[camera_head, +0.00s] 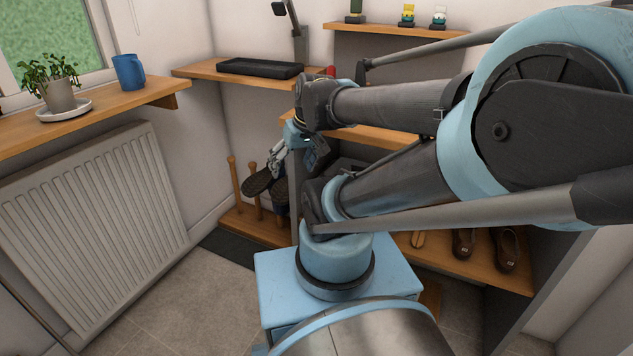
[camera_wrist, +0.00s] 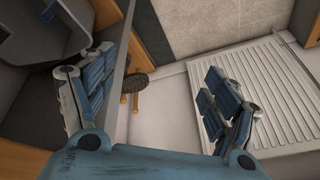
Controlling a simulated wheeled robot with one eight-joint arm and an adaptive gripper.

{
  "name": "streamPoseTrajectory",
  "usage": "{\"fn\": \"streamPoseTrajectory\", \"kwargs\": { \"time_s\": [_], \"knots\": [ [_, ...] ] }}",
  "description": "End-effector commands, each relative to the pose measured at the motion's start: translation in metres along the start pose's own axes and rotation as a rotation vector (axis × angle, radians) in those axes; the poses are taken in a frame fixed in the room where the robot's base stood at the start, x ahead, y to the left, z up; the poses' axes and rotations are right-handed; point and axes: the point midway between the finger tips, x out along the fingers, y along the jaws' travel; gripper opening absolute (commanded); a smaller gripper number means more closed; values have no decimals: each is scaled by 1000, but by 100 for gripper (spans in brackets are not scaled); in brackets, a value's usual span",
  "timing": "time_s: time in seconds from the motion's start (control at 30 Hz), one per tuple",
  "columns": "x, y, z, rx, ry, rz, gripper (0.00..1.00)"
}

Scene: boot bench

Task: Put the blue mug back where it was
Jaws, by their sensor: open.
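The blue mug (camera_head: 129,72) stands upright near the right end of the wooden window shelf (camera_head: 88,116), at upper left in the head view. It is out of sight in the wrist view. My gripper (camera_head: 271,164) is well to the right of the mug and lower, in front of the boot bench. In the wrist view my gripper (camera_wrist: 160,88) has its two fingers spread wide apart, with nothing held between them.
A potted plant (camera_head: 60,95) on a white saucer (camera_head: 64,111) stands left of the mug. A white radiator (camera_head: 95,220) is below the window shelf. A wooden shelf (camera_head: 197,72) holds a black tray (camera_head: 260,68). Shoes (camera_head: 507,250) stand on the low shelf.

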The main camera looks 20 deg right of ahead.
Motion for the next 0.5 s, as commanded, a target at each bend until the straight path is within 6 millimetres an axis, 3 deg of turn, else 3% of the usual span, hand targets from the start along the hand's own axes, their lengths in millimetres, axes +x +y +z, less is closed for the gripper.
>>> {"fn": "streamPoseTrajectory", "kwargs": {
  "time_s": [0.1, 0.2, 0.3, 0.5],
  "knots": [
    [1, 26, 40, 106, -78, 95, 81],
    [0, 38, 61, 165, -118, 150, 81],
    [0, 44, 72, 197, -138, 179, 81],
    [0, 46, 74, 205, -143, 186, 81]
  ]
}}
